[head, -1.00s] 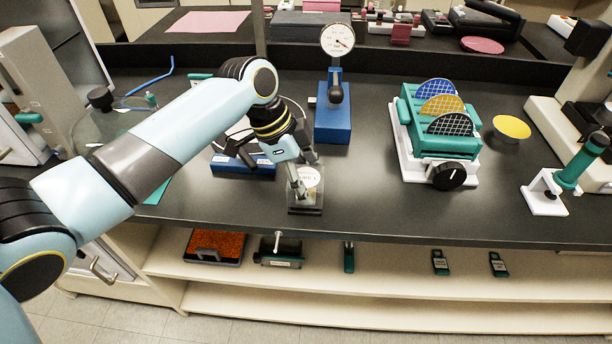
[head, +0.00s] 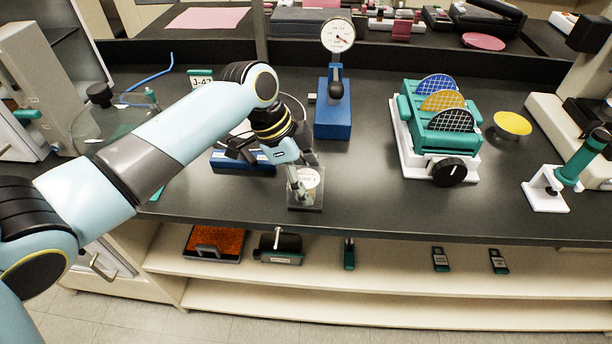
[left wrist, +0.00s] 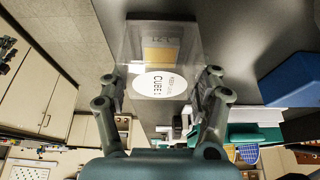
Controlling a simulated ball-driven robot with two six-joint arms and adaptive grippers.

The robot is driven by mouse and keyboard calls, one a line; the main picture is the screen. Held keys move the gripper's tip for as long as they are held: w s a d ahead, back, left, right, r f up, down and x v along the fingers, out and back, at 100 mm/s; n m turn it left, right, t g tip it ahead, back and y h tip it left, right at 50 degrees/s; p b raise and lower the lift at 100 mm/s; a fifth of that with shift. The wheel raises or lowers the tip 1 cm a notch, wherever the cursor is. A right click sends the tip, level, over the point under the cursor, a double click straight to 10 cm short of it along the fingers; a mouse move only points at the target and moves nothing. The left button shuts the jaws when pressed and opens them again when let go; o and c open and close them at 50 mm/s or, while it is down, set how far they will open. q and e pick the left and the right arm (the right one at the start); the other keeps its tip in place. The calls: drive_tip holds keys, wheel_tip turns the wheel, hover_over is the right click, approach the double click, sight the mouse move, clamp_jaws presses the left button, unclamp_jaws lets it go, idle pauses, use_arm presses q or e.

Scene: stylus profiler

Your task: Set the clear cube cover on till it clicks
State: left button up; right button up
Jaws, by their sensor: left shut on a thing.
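The clear cube cover (head: 306,198) is near the front edge of the dark bench. It is a see-through box with a white oval label reading "CUBE" in the left wrist view (left wrist: 160,84). My left gripper (head: 302,179) is shut on it from above, its two fingers on either side of the label, as the left wrist view also shows (left wrist: 162,95). A yellow patch (left wrist: 160,56) with dark lettering above it shows through the clear wall. I cannot tell whether the cover's lower rim touches anything. My right gripper is out of view.
A dial gauge on a blue stand (head: 333,118) stands just behind the cover. To the right are a teal rack with round wafers (head: 440,120), a yellow disc (head: 512,125) and a teal-and-white instrument (head: 565,178). Bare bench lies between the cover and the rack.

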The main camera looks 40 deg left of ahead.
sight(316, 179)
use_arm(q)
drive_tip(key=o, duration=1.8)
drive_tip(key=shift+f, duration=0.1)
drive_tip(key=shift+c, duration=0.3)
wheel_tip(316, 179, up, 5)
drive_tip(key=p, duration=0.5)
drive_tip(key=shift+r, duration=1.05)
drive_tip(key=shift+r, duration=0.1)
